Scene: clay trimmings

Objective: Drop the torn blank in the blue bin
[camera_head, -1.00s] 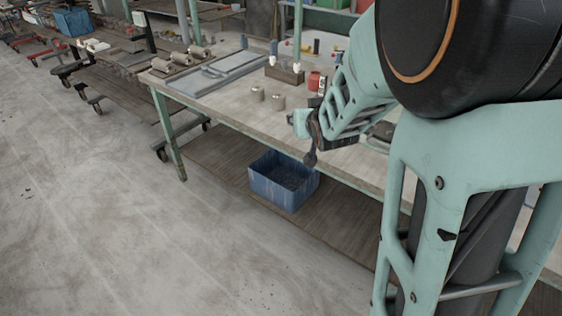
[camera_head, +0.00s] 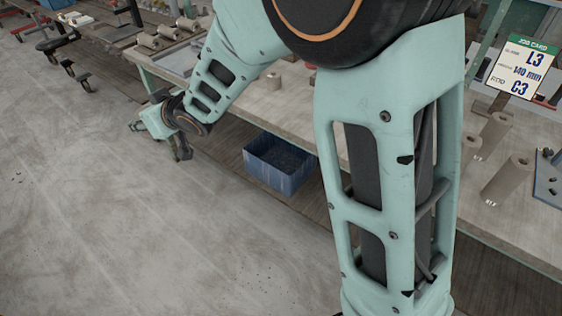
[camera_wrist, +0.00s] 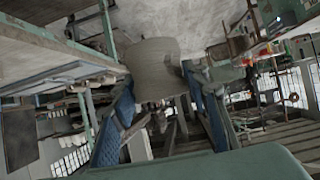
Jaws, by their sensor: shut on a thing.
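The torn blank (camera_wrist: 154,65) is a grey-beige clay cylinder in the wrist view. My gripper (camera_wrist: 157,84) is shut on it, with a blue-padded finger on each side. In the head view my gripper (camera_head: 148,122) is out past the table's left end, over the floor. The blank cannot be made out there. The blue bin (camera_head: 272,180) stands on the low shelf under the table, right of and apart from my gripper. It is open at the top, with dark contents inside.
The worktable (camera_head: 300,104) runs above the bin, its edge over the bin's back. Pale cylinders (camera_head: 508,180) and a job card (camera_head: 522,68) reading L3, 140 mm, C3 are at the right. Another blue bin (camera_head: 57,4) is far left. The floor (camera_head: 110,220) in front is clear.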

